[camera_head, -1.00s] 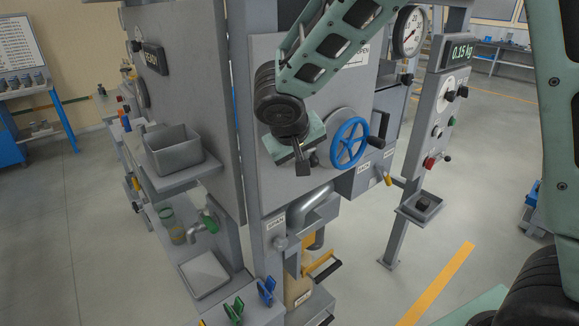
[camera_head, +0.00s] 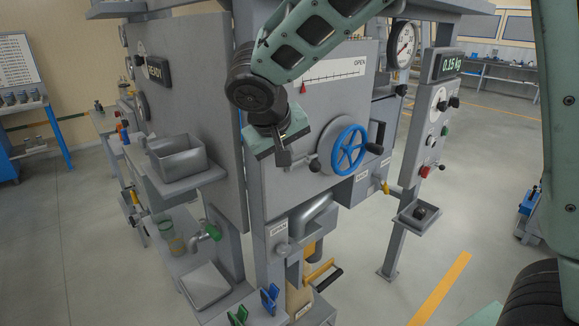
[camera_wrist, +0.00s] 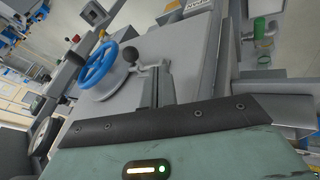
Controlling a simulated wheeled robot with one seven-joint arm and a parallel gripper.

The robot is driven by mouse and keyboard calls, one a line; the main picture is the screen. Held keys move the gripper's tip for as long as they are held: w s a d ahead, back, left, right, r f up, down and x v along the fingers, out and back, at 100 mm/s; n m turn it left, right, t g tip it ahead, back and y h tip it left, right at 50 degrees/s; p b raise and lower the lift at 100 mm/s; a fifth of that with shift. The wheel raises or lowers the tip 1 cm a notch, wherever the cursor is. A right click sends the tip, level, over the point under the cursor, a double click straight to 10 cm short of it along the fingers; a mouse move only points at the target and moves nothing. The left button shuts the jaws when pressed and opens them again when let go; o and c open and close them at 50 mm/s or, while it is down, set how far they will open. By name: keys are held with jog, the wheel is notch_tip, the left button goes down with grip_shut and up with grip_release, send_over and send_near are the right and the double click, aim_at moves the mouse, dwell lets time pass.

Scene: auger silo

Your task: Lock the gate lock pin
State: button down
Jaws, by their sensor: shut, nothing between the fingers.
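The blue handwheel (camera_head: 338,150) is on the grey gate panel, with a dark crank handle (camera_head: 376,149) on its right. A small dark ball knob (camera_head: 315,165) on the panel just left of the wheel looks like the gate lock pin. The wrist view shows this ball knob (camera_wrist: 131,54) on a grey stem, near the blue handwheel (camera_wrist: 97,64). My gripper (camera_head: 284,160) is shut and empty, in front of the panel left of the knob and apart from it. Its closed fingers (camera_wrist: 156,88) show below and right of the knob in the wrist view. Whether the pin is seated cannot be told.
An OPEN scale with a red pointer (camera_head: 303,88) is above the wheel. A grey pipe (camera_head: 312,215) and a yellow handle (camera_head: 318,272) are below. A grey bin (camera_head: 177,160) juts out left; a control post (camera_head: 433,130) stands right. The floor at right is mostly clear.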

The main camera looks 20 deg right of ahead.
jog(key=b+v, duration=0.1)
jog(key=v, duration=0.5)
jog(key=shift+b, duration=0.35)
jog(key=shift+s, duration=0.15)
